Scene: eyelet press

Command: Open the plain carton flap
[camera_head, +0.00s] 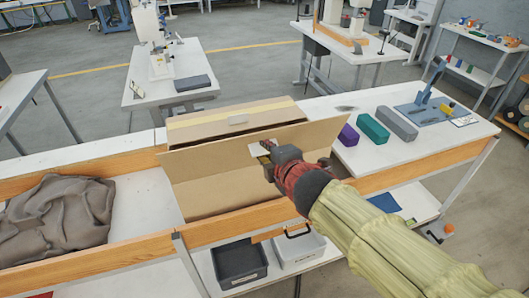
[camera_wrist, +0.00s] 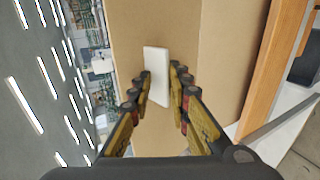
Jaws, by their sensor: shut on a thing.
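A cardboard carton stands on the white worktable. Its plain flap (camera_head: 215,168) is tilted up on the near side, a broad bare brown panel. A white tab (camera_head: 256,149) is fixed to this flap, and it also shows in the wrist view (camera_wrist: 155,60). My gripper (camera_head: 266,152) is at the tab, with its fingers on both sides of it and shut on it, as the wrist view (camera_wrist: 161,78) shows. The carton's inside is hidden.
Purple (camera_head: 348,135), teal (camera_head: 373,129) and grey (camera_head: 397,123) blocks lie right of the carton, before a blue hand press (camera_head: 430,95). Grey cloth (camera_head: 60,215) lies at left. Wooden rails (camera_head: 420,163) edge the table; bins (camera_head: 240,262) stand below.

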